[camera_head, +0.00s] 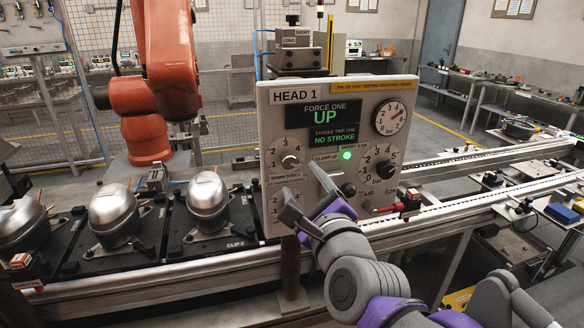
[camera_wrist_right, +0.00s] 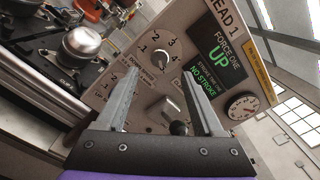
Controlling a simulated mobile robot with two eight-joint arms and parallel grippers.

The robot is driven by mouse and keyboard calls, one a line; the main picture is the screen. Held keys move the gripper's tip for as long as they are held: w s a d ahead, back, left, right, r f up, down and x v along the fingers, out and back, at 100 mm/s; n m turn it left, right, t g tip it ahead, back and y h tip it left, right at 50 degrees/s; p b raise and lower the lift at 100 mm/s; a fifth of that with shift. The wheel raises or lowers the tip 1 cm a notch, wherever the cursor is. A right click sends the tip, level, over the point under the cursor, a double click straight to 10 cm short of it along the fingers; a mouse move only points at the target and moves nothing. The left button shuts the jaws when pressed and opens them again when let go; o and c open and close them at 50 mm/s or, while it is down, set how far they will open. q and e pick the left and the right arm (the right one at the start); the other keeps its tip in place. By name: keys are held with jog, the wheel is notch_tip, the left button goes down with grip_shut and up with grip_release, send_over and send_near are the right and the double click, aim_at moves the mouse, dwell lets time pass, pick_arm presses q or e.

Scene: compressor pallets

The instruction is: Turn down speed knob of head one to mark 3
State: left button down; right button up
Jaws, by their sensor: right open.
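The HEAD 1 panel (camera_head: 330,95) stands upright ahead of me. A dial knob (camera_head: 290,160) at its upper left has numbered marks around it; this knob also shows in the right wrist view (camera_wrist_right: 161,63), and its exact setting is unclear. Another dial (camera_head: 273,207) sits below, with its centre hidden by my gripper. A small label lies between the two dials. A third knob (camera_head: 384,172) is at the right. My right gripper (camera_head: 304,184) is open and empty in front of the panel's lower left. In the wrist view its fingers (camera_wrist_right: 157,72) point towards the upper-left knob. My left gripper is out of view.
A black ball handle (camera_head: 348,189) sticks out near my right fingers. The gauge (camera_head: 392,118) is at the panel's upper right. A conveyor rail with metal compressors (camera_head: 112,213) runs to the left. An orange robot arm (camera_head: 171,45) stands behind.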

aim_at(290, 164)
jog(key=x, duration=0.7)
jog(key=shift+w+f, duration=0.1)
jog(key=shift+f, duration=0.05)
grip_shut()
